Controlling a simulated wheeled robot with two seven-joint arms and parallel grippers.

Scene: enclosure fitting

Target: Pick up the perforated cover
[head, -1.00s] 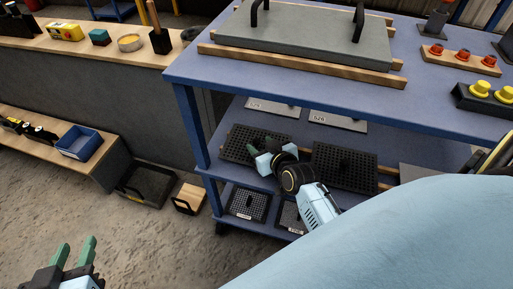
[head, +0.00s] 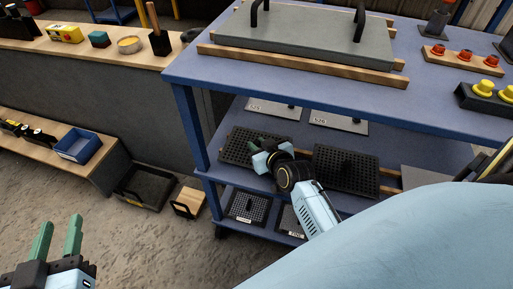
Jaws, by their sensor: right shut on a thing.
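A dark perforated cover (head: 237,152) lies at the left of the blue cart's middle shelf. My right gripper (head: 262,145) is over its right part, shut on it. The jaws hide the exact grip point, and I cannot tell whether the cover is clear of the shelf. A second dark perforated cover (head: 358,172) with a black handle lies to the right on the same shelf. Smaller perforated panels (head: 245,205) lie on the bottom shelf. My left gripper (head: 57,238) is at the lower left, open and empty, its green fingers apart above the floor.
The blue cart's top (head: 205,72) overhangs the shelf and carries a grey handled plate (head: 305,35). Grey labelled plates (head: 338,122) lie behind the covers. A blue bin (head: 78,145) stands on a low bench. A black tray (head: 145,188) and wooden box (head: 189,203) are on the floor.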

